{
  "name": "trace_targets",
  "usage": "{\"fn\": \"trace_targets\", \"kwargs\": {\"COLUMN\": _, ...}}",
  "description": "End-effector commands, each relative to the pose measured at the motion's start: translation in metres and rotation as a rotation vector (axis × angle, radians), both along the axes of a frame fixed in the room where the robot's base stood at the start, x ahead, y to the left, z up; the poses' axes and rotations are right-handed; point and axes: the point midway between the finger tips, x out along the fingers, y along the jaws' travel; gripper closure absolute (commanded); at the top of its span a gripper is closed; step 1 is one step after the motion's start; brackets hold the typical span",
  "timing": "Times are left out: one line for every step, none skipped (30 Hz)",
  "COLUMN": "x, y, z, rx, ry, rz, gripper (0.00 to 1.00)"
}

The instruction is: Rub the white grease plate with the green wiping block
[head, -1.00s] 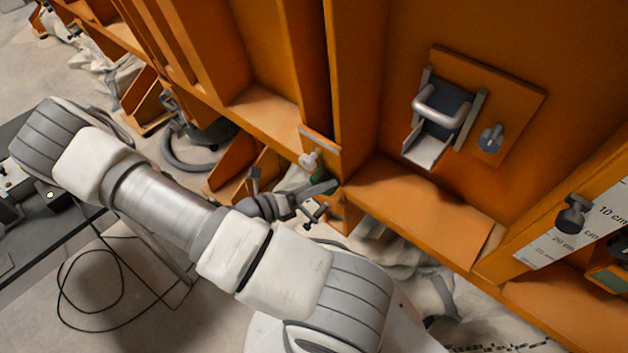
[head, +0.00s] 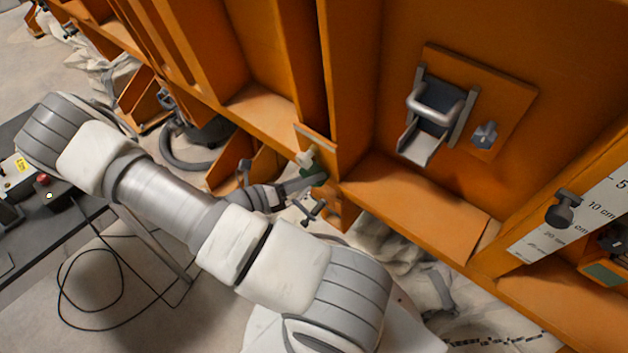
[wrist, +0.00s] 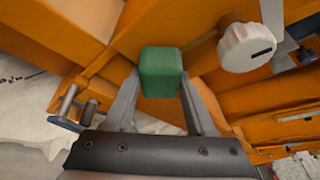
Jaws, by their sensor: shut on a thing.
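My gripper (wrist: 159,85) is shut on the green wiping block (wrist: 160,72), which sits between its two grey fingertips in the wrist view. The block's far end is close to the orange frame; I cannot tell whether it touches anything. I cannot clearly pick out the white grease plate in either view. A pale strip (wrist: 272,22) beside the knob in the wrist view is only partly visible, and I cannot tell what it is.
The white knob (wrist: 247,47) stands right of the block, close to my right finger. A metal clamp (wrist: 72,108) is at left. Orange ribs and ledges (head: 415,205) surround the gripper. A handled hatch (head: 437,103) and a white cm scale (head: 575,222) are at right.

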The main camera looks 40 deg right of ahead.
Motion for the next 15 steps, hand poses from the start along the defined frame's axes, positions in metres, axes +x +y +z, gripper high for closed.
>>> {"fn": "trace_targets", "kwargs": {"x": 0.006, "y": 0.000, "z": 0.000, "rx": -0.001, "ry": -0.005, "rz": 0.005, "gripper": 1.00}}
{"fn": "trace_targets", "kwargs": {"x": 0.008, "y": 0.000, "z": 0.000, "rx": -0.001, "ry": -0.006, "rz": 0.006, "gripper": 1.00}}
{"fn": "trace_targets", "kwargs": {"x": 0.012, "y": 0.001, "z": 0.000, "rx": 0.000, "ry": -0.005, "rz": 0.007, "gripper": 1.00}}
{"fn": "trace_targets", "kwargs": {"x": 0.015, "y": 0.001, "z": 0.000, "rx": 0.000, "ry": -0.005, "rz": 0.007, "gripper": 1.00}}
{"fn": "trace_targets", "kwargs": {"x": 0.018, "y": 0.001, "z": 0.000, "rx": 0.000, "ry": -0.006, "rz": 0.006, "gripper": 1.00}}
{"fn": "trace_targets", "kwargs": {"x": 0.021, "y": 0.002, "z": 0.000, "rx": 0.000, "ry": -0.006, "rz": 0.006, "gripper": 1.00}}
{"fn": "trace_targets", "kwargs": {"x": 0.024, "y": 0.002, "z": 0.000, "rx": 0.000, "ry": -0.005, "rz": 0.007, "gripper": 1.00}}
{"fn": "trace_targets", "kwargs": {"x": 0.027, "y": 0.003, "z": 0.000, "rx": 0.000, "ry": -0.005, "rz": 0.007, "gripper": 1.00}}
{"fn": "trace_targets", "kwargs": {"x": 0.030, "y": 0.003, "z": 0.000, "rx": 0.001, "ry": -0.007, "rz": 0.006, "gripper": 1.00}}
{"fn": "trace_targets", "kwargs": {"x": 0.033, "y": 0.004, "z": 0.000, "rx": 0.001, "ry": -0.006, "rz": 0.006, "gripper": 1.00}}
{"fn": "trace_targets", "kwargs": {"x": 0.035, "y": 0.004, "z": 0.000, "rx": 0.001, "ry": -0.005, "rz": 0.006, "gripper": 1.00}}
{"fn": "trace_targets", "kwargs": {"x": 0.037, "y": 0.004, "z": 0.000, "rx": 0.001, "ry": -0.005, "rz": 0.006, "gripper": 1.00}}
{"fn": "trace_targets", "kwargs": {"x": 0.039, "y": 0.005, "z": 0.000, "rx": 0.001, "ry": -0.006, "rz": 0.006, "gripper": 1.00}}
{"fn": "trace_targets", "kwargs": {"x": 0.040, "y": 0.005, "z": 0.000, "rx": 0.001, "ry": -0.006, "rz": 0.006, "gripper": 1.00}}
{"fn": "trace_targets", "kwargs": {"x": 0.041, "y": 0.005, "z": 0.000, "rx": 0.001, "ry": -0.005, "rz": 0.006, "gripper": 1.00}}
